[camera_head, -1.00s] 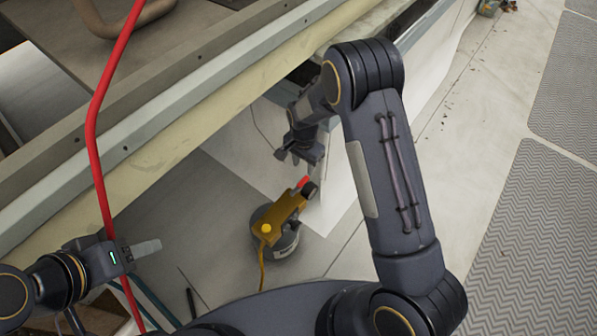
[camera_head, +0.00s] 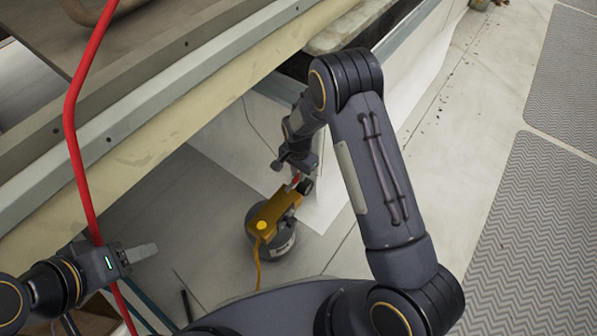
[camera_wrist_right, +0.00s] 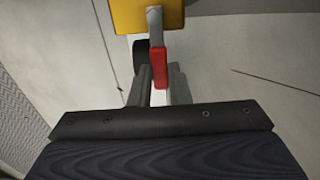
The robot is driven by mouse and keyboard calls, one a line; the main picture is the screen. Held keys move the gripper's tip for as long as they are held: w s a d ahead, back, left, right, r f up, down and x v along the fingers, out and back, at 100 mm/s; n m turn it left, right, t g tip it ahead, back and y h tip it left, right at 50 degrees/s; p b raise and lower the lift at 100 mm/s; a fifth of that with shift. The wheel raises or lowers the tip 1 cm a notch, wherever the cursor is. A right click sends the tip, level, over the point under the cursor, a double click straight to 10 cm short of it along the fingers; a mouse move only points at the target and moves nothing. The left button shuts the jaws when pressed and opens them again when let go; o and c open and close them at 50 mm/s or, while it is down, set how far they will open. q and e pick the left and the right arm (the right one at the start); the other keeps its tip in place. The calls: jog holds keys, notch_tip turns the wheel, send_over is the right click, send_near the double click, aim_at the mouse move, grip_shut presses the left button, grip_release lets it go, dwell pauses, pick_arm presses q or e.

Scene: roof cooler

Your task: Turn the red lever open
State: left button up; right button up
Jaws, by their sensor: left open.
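The red lever (camera_head: 295,181) is on a yellow valve body (camera_head: 273,213) with a yellow knob, atop a dark round canister (camera_head: 283,243) on the floor. My right gripper (camera_head: 287,168) is right at the lever, pointing down. In the right wrist view the lever (camera_wrist_right: 160,67) hangs below the yellow body (camera_wrist_right: 150,15), with its end between my right gripper's fingertips (camera_wrist_right: 160,85). I cannot tell whether the fingers touch or squeeze it. My left gripper (camera_head: 138,253) is open and empty at the lower left, away from the valve.
A large metal-framed unit (camera_head: 150,110) with a ledge stands along the left and behind the valve. A red hose (camera_head: 73,130) runs down past my left gripper. A yellow hose (camera_head: 257,268) leaves the valve. Floor with grey textured mats (camera_head: 530,230) is clear at right.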

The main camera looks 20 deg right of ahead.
grip_shut()
jog(key=shift+s, duration=0.1)
jog(key=s+m+p, duration=0.1)
jog(key=m, duration=0.1)
jog(key=s+d+m+p, duration=0.1)
jog(key=m, duration=0.1)
jog(key=shift+r+m, duration=0.1)
jog(key=shift+m, duration=0.2)
jog(key=shift+s+a+m+p, duration=0.25)
jog(key=shift+s+m+p, duration=0.7)
jog(key=shift+m, duration=1.1)
jog(key=shift+s+a+m+p, duration=0.3)
jog(key=shift+s+m+p, duration=0.65)
jog(key=shift+m, duration=1.05)
jog(key=shift+s+a+m+p, duration=0.25)
jog(key=shift+s+m+p, duration=0.65)
jog(key=shift+m, duration=1.15)
jog(key=shift+w, duration=0.2)
jog(key=shift+a, duration=0.1)
jog(key=o, duration=0.6)
grip_release()
jog(key=shift+c, duration=0.2)
